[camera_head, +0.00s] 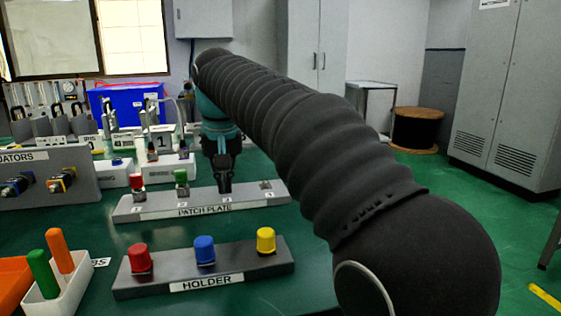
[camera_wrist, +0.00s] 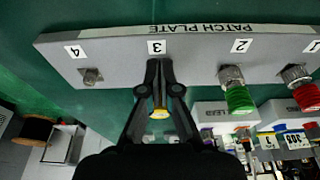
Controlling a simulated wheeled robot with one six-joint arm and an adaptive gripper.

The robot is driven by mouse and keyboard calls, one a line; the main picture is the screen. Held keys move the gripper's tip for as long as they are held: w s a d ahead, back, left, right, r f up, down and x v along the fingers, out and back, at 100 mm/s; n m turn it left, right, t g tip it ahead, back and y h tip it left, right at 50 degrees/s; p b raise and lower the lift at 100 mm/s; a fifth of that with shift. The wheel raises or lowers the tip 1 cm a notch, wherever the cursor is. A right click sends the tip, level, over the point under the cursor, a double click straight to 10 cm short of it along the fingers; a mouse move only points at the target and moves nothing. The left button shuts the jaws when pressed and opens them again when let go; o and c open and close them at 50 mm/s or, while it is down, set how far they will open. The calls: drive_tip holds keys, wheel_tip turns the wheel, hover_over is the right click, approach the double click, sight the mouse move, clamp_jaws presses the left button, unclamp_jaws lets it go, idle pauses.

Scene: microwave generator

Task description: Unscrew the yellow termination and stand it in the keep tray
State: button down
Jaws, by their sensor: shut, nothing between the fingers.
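The patch plate (camera_head: 255,197) has several numbered places and also fills the upper wrist view (camera_wrist: 110,58). My gripper (camera_head: 224,188) points down at place 3; its fingers look closed together in the wrist view (camera_wrist: 155,68). A small yellow piece (camera_wrist: 160,113) shows between the finger links at place 3, probably the yellow termination, mostly hidden by the fingers. I cannot tell whether the fingers touch it. The red (camera_head: 137,181) and green (camera_head: 181,177) terminations stand at places 1 and 2. Place 4 has a bare metal connector (camera_wrist: 91,76). I cannot identify the keep tray for certain.
In front, the holder (camera_head: 140,287) bears red (camera_head: 139,258), blue (camera_head: 204,249) and yellow (camera_head: 265,240) caps. A white box (camera_head: 45,303) with green and orange handles stands at left. White labelled boxes (camera_head: 163,172) stand behind the plate. My arm covers the right.

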drive_tip(key=shift+w+d+p, duration=0.3)
drive_tip(key=shift+d+p, duration=0.35)
drive_tip(key=shift+p, duration=0.5)
idle(0.4)
drive_tip(key=shift+s, duration=0.1)
drive_tip(key=shift+s+d, duration=0.25)
wheel_tip(320, 180, up, 5)
drive_tip(key=p, duration=0.4)
drive_tip(key=shift+f+p, duration=0.2)
drive_tip(key=shift+p, duration=0.15)
drive_tip(key=shift+r+b, duration=0.3)
drive_tip(key=shift+r, duration=0.4)
